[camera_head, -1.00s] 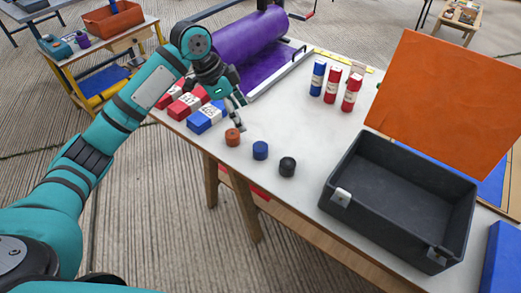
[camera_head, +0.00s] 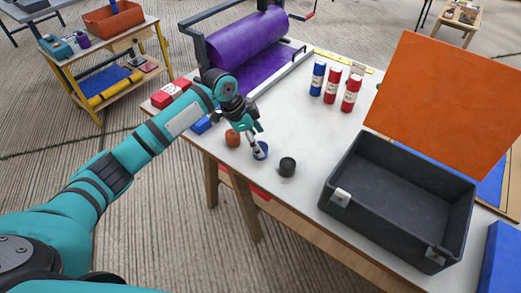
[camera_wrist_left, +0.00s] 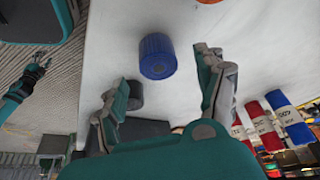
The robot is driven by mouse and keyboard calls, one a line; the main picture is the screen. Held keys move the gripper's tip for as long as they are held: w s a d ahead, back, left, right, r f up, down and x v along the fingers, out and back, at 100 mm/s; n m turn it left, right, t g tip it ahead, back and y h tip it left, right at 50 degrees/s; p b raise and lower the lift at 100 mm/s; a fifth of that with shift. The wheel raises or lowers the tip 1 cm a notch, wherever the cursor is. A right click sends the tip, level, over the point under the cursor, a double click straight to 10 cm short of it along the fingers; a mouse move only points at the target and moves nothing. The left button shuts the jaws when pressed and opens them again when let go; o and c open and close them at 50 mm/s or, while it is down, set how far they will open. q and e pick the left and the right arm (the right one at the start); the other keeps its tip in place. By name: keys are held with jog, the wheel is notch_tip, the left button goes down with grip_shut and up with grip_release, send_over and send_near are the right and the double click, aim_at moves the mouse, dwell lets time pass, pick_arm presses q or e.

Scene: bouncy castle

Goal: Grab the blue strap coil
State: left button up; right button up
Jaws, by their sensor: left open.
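The blue strap coil (camera_head: 263,155) stands on the white table between an orange coil (camera_head: 232,138) and a black coil (camera_head: 287,167). In the head view my left gripper (camera_head: 256,143) is over it and hides part of it. In the left wrist view the blue coil (camera_wrist_left: 157,57) shows whole, ahead of and between the two spread fingers of the gripper (camera_wrist_left: 162,78). The fingers are open and empty; I cannot tell whether one touches the coil. The black coil (camera_wrist_left: 134,95) shows beside the left finger. My right gripper (camera_wrist_left: 36,68) is small at the left of that view, its jaws unclear.
Red and blue tubes (camera_head: 332,84) stand behind. A purple roll (camera_head: 245,43) lies at the back left. Red and blue boxes (camera_head: 172,93) are partly behind my left arm.

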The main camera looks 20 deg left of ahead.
pick_arm(q)
jog(key=x, duration=0.4)
jog(key=shift+s+a+f, duration=0.1)
jog(key=shift+a, duration=0.05)
jog(key=c, duration=1.3)
